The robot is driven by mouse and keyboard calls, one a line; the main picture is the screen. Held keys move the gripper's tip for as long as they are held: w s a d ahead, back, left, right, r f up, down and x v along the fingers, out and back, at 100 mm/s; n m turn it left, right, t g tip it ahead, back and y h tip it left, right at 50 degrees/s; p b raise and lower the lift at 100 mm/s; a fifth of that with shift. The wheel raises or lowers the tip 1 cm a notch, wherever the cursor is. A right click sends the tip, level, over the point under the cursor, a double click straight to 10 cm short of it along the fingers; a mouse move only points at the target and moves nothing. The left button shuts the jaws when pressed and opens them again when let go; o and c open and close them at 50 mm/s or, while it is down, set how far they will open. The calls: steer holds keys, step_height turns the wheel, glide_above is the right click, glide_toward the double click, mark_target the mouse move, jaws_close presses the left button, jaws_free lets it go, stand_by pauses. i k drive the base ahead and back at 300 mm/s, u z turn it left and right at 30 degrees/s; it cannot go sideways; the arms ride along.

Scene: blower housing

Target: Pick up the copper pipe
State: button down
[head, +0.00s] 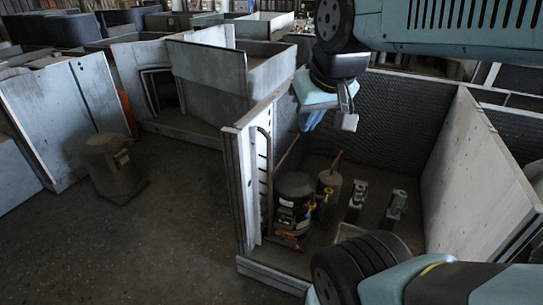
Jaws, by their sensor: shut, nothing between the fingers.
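A long, thin brownish copper pipe (268,185) stands upright inside the open metal housing, along its left side panel. Its top bends over, and its lower end goes down beside a black compressor (294,200). A short copper-coloured stub (338,160) also rises from the grey canister (328,187) to the right of the compressor. My gripper (346,119) hangs above the housing, up and to the right of the long pipe. It is shut and empty, clear of both. The exact spot where the long pipe ends at the bottom is hard to see.
The housing has a left panel (238,190), a dark mesh back wall (395,115) and a leaning right panel (480,180). Two small metal fittings (356,195) stand on its floor. My arm covers the front right. Open floor (170,245) lies left, with a grey stand (108,165).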

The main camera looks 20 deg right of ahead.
mark_target(311, 202)
steer(key=u, duration=1.1)
steer(key=i, duration=0.1)
steer(key=z, duration=2.9)
steer(key=k, duration=0.85)
steer(key=u, duration=0.75)
steer(key=i, duration=1)
steer(key=u, duration=0.1)
